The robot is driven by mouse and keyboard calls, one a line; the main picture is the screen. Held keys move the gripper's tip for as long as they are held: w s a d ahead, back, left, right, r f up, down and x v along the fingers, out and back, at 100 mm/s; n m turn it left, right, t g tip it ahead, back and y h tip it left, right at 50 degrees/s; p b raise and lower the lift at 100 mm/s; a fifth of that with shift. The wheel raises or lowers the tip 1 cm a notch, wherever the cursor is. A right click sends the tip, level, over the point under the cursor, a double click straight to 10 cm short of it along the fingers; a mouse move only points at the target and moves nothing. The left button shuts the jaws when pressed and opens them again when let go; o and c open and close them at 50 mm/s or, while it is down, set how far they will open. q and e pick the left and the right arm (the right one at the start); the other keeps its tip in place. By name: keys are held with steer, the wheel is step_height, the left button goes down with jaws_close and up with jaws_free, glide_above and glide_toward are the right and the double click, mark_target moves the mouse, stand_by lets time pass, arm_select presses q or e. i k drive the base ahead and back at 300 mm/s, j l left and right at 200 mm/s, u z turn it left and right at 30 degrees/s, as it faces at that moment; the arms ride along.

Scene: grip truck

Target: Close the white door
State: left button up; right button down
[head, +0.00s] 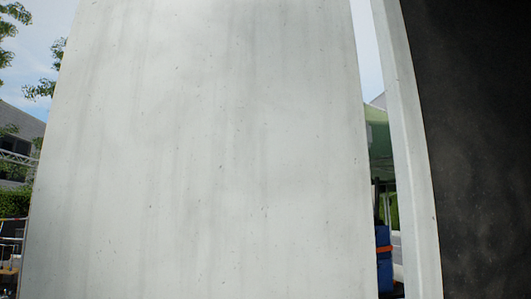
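The white door (205,150) is a tall, lightly streaked and speckled panel that fills most of the head view. Its right edge stands apart from a white upright frame post (408,150), and a narrow gap between them shows the outdoors. The door's top and bottom run out of the picture. I see no handle or hinge on the visible part. Neither of my grippers is in view.
A dark wall (475,150) lies right of the post. Through the gap I see a green canopy (379,140) and a blue object with an orange band (384,262). Left of the door are a building (20,130), a hedge (14,203) and tree leaves.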

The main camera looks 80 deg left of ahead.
mark_target(191, 148)
steer(key=u, duration=3.25)
